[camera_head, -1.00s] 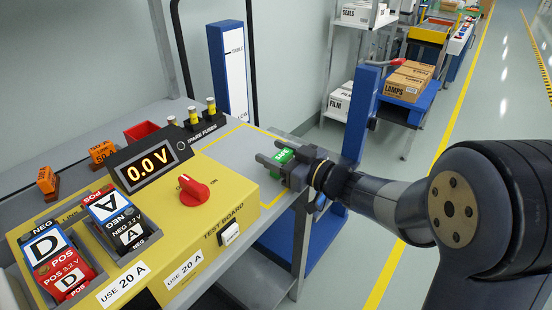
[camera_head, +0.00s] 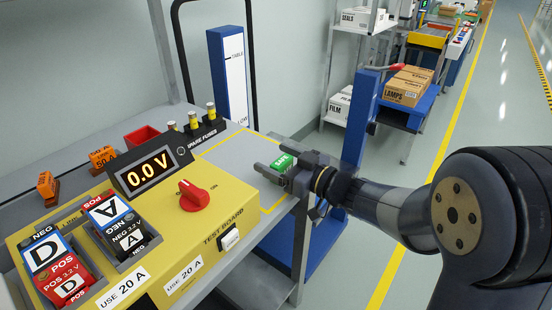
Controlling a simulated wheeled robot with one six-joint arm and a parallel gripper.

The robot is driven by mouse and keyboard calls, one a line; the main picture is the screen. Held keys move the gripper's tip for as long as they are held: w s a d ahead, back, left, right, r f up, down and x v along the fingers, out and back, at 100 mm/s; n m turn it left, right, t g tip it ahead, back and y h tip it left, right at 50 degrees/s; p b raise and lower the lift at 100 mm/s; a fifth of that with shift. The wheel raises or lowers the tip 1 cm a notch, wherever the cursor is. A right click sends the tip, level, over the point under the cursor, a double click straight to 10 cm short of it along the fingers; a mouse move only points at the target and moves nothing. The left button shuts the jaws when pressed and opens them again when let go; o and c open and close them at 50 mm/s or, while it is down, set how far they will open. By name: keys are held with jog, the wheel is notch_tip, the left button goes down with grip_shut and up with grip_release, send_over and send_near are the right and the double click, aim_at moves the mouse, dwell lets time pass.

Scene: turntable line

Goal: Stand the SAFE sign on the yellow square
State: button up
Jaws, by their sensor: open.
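The green SAFE sign (camera_head: 283,162) shows between the two dark fingers of my gripper (camera_head: 270,158), with white lettering on its face. My gripper is open around it, at the right part of the yellow square. Its arm comes in from the right. The yellow square (camera_head: 235,152) is a yellow outline on the grey bench top, beyond the test board. My gripper covers part of the square's right side. The sign's lower edge is hidden by the near finger, so I cannot tell whether it touches the bench.
The yellow test board (camera_head: 205,240) fills the bench's near left, with a red knob (camera_head: 194,196) and a lit display (camera_head: 152,170). Spare fuses (camera_head: 193,120) stand behind it. A blue post (camera_head: 360,120) rises behind my gripper. The floor lies beyond the bench's right edge.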

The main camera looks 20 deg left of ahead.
jog(key=p+v, duration=0.1)
jog(key=v, duration=1)
jog(key=shift+d, duration=0.2)
jog(key=shift+a+f, duration=0.1)
jog(key=shift+a, duration=0.05)
jog(key=b+x, duration=0.1)
jog(key=x, duration=1.1)
jog(key=shift+a+f+b, duration=0.1)
jog(key=shift+b, duration=0.2)
jog(key=r, duration=0.1)
jog(key=r+p, duration=0.1)
jog(key=shift+s+d+r, duration=0.1)
jog(key=shift+d+r, duration=0.15)
jog(key=shift+r, duration=0.1)
jog(key=shift+r+p, duration=0.3)
jog(key=shift+r, duration=0.15)
